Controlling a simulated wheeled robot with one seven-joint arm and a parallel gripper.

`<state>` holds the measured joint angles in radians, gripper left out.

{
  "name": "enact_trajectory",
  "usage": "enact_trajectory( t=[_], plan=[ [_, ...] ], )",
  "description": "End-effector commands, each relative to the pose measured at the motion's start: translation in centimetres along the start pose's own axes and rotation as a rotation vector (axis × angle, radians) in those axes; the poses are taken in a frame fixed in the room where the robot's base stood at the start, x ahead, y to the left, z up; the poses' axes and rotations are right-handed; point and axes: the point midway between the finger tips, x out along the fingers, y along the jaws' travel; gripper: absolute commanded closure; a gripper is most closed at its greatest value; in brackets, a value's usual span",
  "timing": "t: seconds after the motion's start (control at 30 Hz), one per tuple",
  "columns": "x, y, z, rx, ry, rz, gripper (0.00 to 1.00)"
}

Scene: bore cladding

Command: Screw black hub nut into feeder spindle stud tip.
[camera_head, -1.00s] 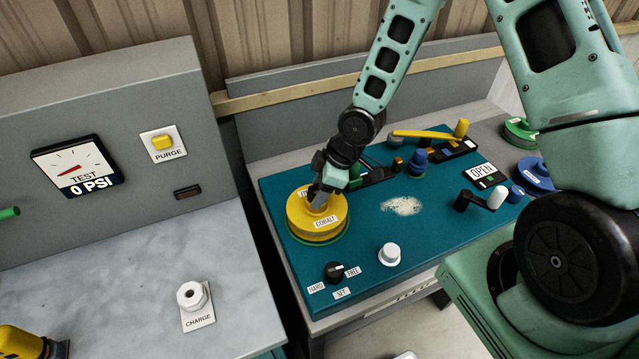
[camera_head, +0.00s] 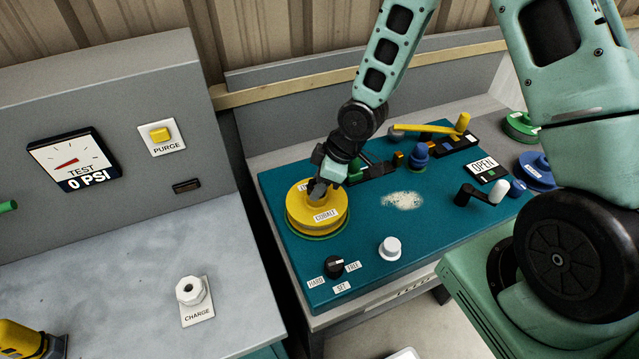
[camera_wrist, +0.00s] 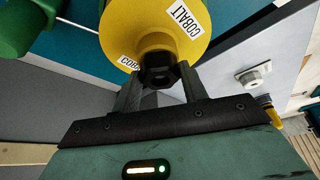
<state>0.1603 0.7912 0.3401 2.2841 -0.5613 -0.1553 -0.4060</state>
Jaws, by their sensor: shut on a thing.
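The black hub nut (camera_wrist: 158,70) is dark and faceted and sits at the center of the yellow spool labelled COBALT (camera_wrist: 145,18) in the wrist view. My gripper (camera_wrist: 160,85) is shut on the nut, one finger on each side. In the head view, my gripper (camera_head: 318,191) points down onto the top middle of the yellow spool (camera_head: 312,218), which lies on the teal panel. The nut is hidden behind the fingers there. The feeder spindle stud tip is hidden in both views, so I cannot tell how far the nut is threaded.
The teal panel (camera_head: 345,278) also carries a black dial (camera_head: 334,266), a white knob (camera_head: 390,249), a blue knob (camera_head: 419,156) and a crank (camera_head: 480,194). A grey bench (camera_head: 110,280) with a white CHARGE fitting (camera_head: 191,291) stands to the left. Blue (camera_head: 537,170) and green (camera_head: 521,126) spools lie at right.

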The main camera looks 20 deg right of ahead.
Motion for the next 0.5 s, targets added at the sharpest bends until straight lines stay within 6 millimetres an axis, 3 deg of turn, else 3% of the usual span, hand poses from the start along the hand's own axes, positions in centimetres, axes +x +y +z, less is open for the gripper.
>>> enact_trajectory(
  t=[0.5],
  plan=[
    [0.02, -0.09, 0.06, 0.139, -0.002, 0.057, 0.70]
  ],
)
